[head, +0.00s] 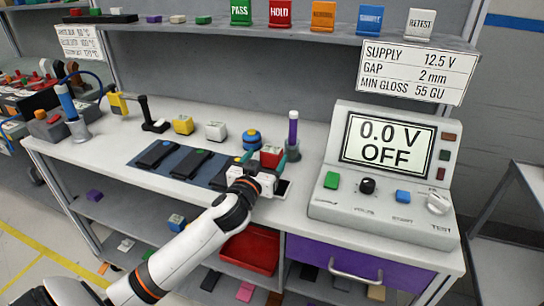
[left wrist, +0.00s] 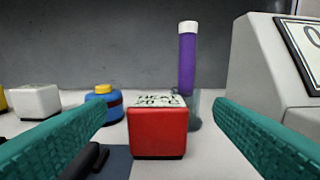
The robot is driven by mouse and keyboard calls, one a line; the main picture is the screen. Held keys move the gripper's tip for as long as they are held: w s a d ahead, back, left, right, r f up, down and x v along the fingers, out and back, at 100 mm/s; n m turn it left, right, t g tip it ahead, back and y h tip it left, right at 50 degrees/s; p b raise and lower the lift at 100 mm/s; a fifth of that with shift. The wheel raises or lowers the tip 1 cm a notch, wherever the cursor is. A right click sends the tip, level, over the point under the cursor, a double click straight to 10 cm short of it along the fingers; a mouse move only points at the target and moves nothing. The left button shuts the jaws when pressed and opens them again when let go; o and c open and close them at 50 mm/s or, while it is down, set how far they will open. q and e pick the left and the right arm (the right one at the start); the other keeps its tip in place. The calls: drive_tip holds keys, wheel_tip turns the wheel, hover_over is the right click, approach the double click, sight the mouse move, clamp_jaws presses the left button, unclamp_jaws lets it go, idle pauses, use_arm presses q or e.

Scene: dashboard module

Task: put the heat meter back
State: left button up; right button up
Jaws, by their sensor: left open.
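The heat meter (head: 271,155) is a small red block with a white top, lettered HEAT and 20 °C in the left wrist view (left wrist: 158,135). It stands upright on the worktop by the right end of the dark blue mat (head: 150,150). My left gripper (head: 268,158) is open, with its teal fingers on either side of the meter. In the left wrist view the meter sits centred between the fingers, with gaps both sides, touching neither. The head view partly hides the meter's lower front behind the gripper. My right gripper is not in view.
A blue round pot (head: 251,140) with a yellow cap stands left of the meter. A purple-filled tube (head: 293,130) stands close behind. White (head: 216,131) and yellow (head: 183,125) blocks stand farther left. Dark devices lie on the mat. The console (head: 385,180) stands at right.

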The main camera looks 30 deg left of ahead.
sight(269, 154)
use_arm(q)
drive_tip(key=shift+f+x, duration=0.15)
drive_tip(key=shift+x, duration=1.2)
drive_tip(key=shift+f+x, duration=0.15)
drive_tip(key=shift+x, duration=1.25)
drive_tip(key=shift+s+a, duration=0.1)
drive_tip(key=shift+a, duration=0.05)
drive_tip(key=c, duration=1)
drive_tip(key=shift+c, duration=1.2)
drive_tip(key=shift+r+p, duration=0.15)
drive_tip(key=shift+p, duration=0.15)
